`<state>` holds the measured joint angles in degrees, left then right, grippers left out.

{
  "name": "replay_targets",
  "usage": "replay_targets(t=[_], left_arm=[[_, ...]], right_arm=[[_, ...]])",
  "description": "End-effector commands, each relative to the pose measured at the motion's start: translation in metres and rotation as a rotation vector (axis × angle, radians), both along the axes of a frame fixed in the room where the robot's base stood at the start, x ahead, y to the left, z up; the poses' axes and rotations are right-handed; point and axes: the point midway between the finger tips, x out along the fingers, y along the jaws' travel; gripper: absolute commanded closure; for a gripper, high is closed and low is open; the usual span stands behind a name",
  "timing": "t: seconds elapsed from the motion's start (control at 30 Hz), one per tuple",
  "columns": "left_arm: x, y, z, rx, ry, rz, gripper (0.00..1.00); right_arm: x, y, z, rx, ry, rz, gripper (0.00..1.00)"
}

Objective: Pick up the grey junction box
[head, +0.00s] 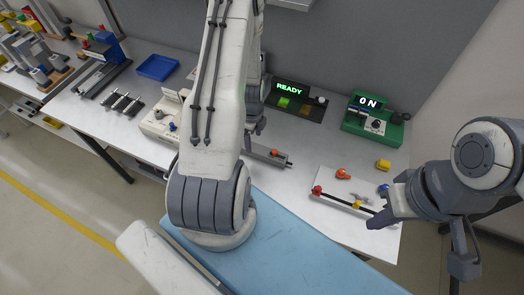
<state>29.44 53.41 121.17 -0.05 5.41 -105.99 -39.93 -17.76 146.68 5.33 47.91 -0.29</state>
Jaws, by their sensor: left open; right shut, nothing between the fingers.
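I cannot pick out a grey junction box with certainty. A low grey piece with an orange knob (268,153) lies on the white table just right of my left arm, and its left end is hidden behind that arm. My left gripper (256,125) shows only in part behind my large white forearm; it is open, above the table near the grey piece's far side. I cannot tell whether it touches anything. My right gripper (380,219) is shut and empty at the table's right front, beside a white panel (335,185) bearing a rod with a red ball end.
A black READY display (292,92) and a green ON box (372,122) stand at the back. A yellow block (383,166) and red piece (343,174) lie right. A blue tray (157,67) and beige device (160,122) are left. A blue surface (275,245) lies in front.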

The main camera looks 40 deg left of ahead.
Motion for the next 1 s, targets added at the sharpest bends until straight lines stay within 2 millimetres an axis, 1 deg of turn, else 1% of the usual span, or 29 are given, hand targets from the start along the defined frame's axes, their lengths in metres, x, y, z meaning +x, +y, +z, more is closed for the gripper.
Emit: replay_targets(t=[0.17, 0.27, 0.4, 0.43, 0.47, 0.5, 0.63, 0.83, 0.87, 0.9, 0.97, 1.0], left_arm=[[0.000, -0.001, -0.008, 0.000, 0.001, 0.000, 0.12], [-0.001, -0.001, -0.015, -0.002, 0.003, 0.000, 0.12], [-0.001, -0.002, -0.034, -0.003, 0.003, 0.001, 0.12], [-0.001, -0.002, -0.039, -0.003, 0.003, 0.002, 0.12], [-0.001, -0.001, -0.049, -0.001, 0.002, 0.001, 0.12], [0.000, -0.001, -0.054, 0.000, 0.000, 0.002, 0.12], [0.000, -0.001, -0.059, 0.000, -0.001, 0.001, 0.12], [0.000, -0.001, -0.058, 0.000, -0.001, 0.000, 0.12], [0.000, -0.001, -0.058, 0.000, -0.001, 0.000, 0.16], [0.000, -0.001, -0.058, 0.000, -0.001, 0.000, 0.32], [0.000, -0.001, -0.058, 0.000, 0.000, 0.000, 0.55], [0.000, -0.001, -0.058, 0.000, 0.000, 0.000, 0.70]], right_arm=[[0.000, 0.000, 0.005, 0.000, 0.000, 0.001, 1.00], [0.000, 0.000, 0.012, 0.000, 0.000, 0.002, 1.00], [0.000, 0.000, 0.019, 0.000, 0.000, 0.003, 1.00], [0.000, 0.000, 0.019, 0.000, 0.000, 0.003, 1.00], [0.000, 0.000, 0.010, 0.001, -0.001, 0.003, 1.00], [0.000, 0.000, 0.006, 0.001, -0.001, 0.002, 1.00], [0.000, 0.000, 0.003, 0.000, 0.000, 0.001, 1.00], [0.000, 0.000, 0.004, 0.000, 0.000, 0.001, 1.00], [0.000, 0.000, 0.004, 0.000, 0.000, 0.001, 1.00], [0.000, 0.000, 0.004, 0.000, 0.000, 0.001, 1.00], [0.000, 0.000, 0.004, 0.000, 0.000, 0.001, 1.00], [0.000, 0.000, 0.005, 0.000, 0.000, 0.001, 1.00]])
